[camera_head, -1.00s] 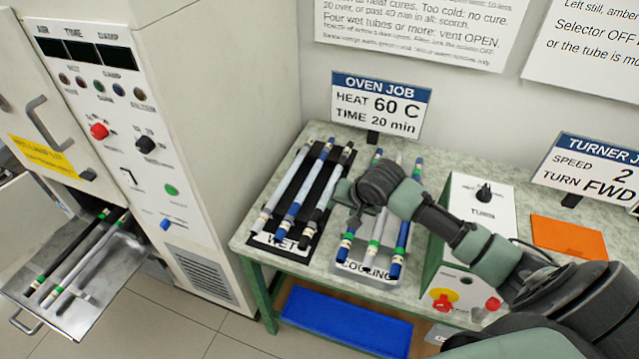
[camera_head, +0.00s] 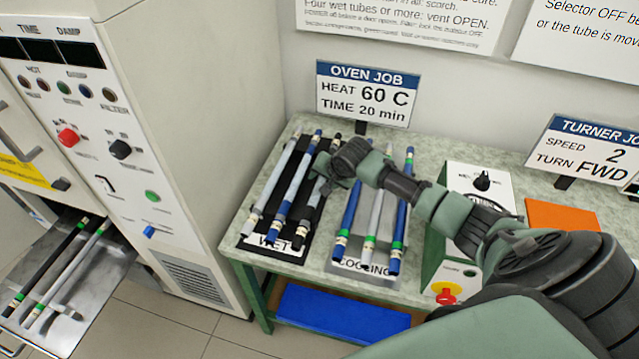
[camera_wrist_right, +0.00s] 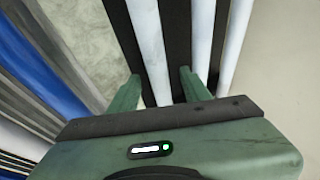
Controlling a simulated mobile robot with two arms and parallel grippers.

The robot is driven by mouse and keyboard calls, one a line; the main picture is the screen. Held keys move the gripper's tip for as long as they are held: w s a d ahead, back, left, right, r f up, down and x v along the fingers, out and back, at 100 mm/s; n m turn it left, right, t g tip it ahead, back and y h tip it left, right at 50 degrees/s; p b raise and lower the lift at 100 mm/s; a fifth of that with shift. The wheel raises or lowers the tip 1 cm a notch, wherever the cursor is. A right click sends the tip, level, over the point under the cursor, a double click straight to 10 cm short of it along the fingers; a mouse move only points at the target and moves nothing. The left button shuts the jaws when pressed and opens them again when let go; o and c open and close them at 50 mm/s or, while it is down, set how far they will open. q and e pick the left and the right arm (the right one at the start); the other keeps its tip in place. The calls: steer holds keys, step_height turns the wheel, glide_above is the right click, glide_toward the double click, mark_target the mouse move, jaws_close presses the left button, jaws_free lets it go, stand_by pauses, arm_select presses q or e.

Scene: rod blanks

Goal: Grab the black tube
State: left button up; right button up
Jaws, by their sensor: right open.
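A black tube (camera_head: 312,203) with a pale lower end lies at the right of the black WET rack (camera_head: 262,240), beside a blue tube (camera_head: 294,190) and a pale grey tube (camera_head: 270,188). My right gripper (camera_head: 322,180) is over the upper part of the black tube and hides some of it. In the right wrist view the jaws (camera_wrist_right: 160,92) are open, with a pale stripe and a dark stripe between them. I cannot tell from that view which stripe is the black tube, or whether the fingers touch it. My left gripper is out of view.
The COOLING rack (camera_head: 350,264) with blue and grey tubes lies just to the right. The oven (camera_head: 190,120) stands at the left, with tubes, one of them black, on its pulled-out tray (camera_head: 85,305). The OVEN JOB sign (camera_head: 365,95) stands behind the racks.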

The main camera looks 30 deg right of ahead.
steer(key=shift+s+r, duration=0.1)
steer(key=shift+c, duration=0.3)
jaws_close()
